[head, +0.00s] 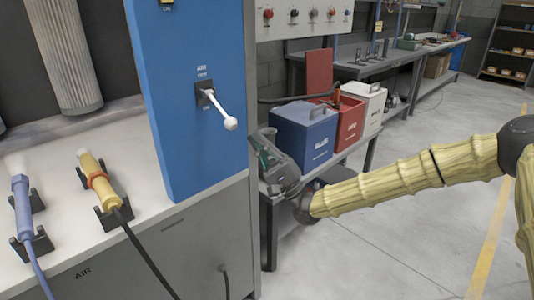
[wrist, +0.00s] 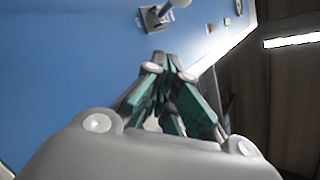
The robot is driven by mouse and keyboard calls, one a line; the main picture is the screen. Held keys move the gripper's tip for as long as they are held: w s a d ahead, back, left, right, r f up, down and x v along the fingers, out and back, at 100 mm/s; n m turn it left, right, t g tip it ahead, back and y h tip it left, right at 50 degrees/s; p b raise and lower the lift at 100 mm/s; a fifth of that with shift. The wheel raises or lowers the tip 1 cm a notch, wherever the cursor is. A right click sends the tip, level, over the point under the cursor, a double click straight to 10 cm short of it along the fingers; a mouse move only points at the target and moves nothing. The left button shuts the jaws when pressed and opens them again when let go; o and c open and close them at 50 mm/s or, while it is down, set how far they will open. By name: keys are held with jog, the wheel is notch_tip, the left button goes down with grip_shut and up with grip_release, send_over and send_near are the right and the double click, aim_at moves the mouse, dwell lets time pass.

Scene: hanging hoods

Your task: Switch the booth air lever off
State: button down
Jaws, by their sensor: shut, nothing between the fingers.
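The booth air lever (head: 219,108) is a white stick with a round knob, on a dark plate on the blue panel (head: 185,60). It sticks out and slants down to the right. Small lettering above and below it is too small to read. My gripper (head: 262,140) is below and to the right of the knob, beside the panel's right edge, apart from the lever. In the wrist view my gripper (wrist: 168,62) has its green fingers together with nothing held. The lever (wrist: 178,4) shows at the top edge there, just beyond the fingertips, partly cut off.
A blue box (head: 303,128), a red box (head: 345,122) and a white box (head: 365,103) stand on a bench behind my gripper. Yellow (head: 98,180) and blue (head: 22,210) hand tools lie in holders on the left counter. The floor at right is open.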

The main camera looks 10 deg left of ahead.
aim_at(221, 110)
jog(key=s+a+r, duration=0.1)
jog(key=s+r, duration=0.1)
jog(key=a+r, duration=0.1)
jog(key=r, duration=0.1)
jog(key=shift+s+a, duration=0.35)
jog(key=shift+s, duration=0.05)
jog(key=shift+s+d+r+h+p, duration=0.15)
jog(key=shift+d+r+h+p, duration=0.1)
jog(key=shift+h+p, duration=0.25)
